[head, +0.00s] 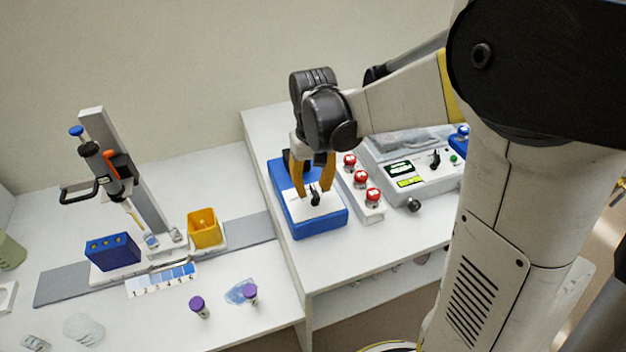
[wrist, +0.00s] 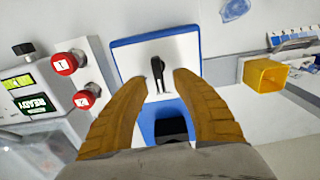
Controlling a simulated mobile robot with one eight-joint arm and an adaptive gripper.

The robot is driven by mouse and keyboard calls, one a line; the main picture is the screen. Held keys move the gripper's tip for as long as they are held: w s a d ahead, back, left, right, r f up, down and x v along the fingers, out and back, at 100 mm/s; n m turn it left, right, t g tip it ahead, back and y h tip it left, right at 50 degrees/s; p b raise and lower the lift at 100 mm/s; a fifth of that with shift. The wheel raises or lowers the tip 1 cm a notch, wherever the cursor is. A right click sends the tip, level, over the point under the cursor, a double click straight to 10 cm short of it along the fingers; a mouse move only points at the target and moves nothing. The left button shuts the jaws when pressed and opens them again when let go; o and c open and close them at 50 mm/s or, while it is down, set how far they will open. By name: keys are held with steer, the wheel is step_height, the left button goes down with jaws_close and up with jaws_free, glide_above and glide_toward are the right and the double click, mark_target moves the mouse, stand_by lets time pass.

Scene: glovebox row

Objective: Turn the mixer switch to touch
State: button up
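The mixer is a blue box (head: 323,227) with a white top plate, on the white bench right of the lower table. Its black switch (head: 315,195) stands up from the plate. It also shows in the wrist view as a black lever (wrist: 157,72). My gripper (head: 314,193) is above the mixer, pointing down. In the wrist view its yellow fingers (wrist: 160,77) are spread apart, one on each side of the lever, with gaps between. The fingers seem not to touch the switch. Any markings around the switch are too small to read.
A panel with several red buttons (head: 361,180) stands close right of the mixer. Beyond it is a grey device with a lit display (head: 399,170). The lower table at left holds a pipette stand (head: 130,170), a yellow bin (head: 203,229), a blue rack (head: 112,252) and purple-capped tubes (head: 197,305).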

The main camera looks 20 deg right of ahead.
mark_target(314, 188)
step_height(314, 188, up, 12)
stand_by(0.4)
steer(key=shift+s, duration=0.15)
stand_by(0.3)
steer(key=s+f+t, duration=0.2)
steer(key=s+t, duration=0.5)
steer(key=s, duration=0.6)
steer(key=shift+a+f, duration=0.15)
steer(key=shift+f, duration=0.2)
steer(key=shift+s, duration=0.1)
stand_by(1.0)
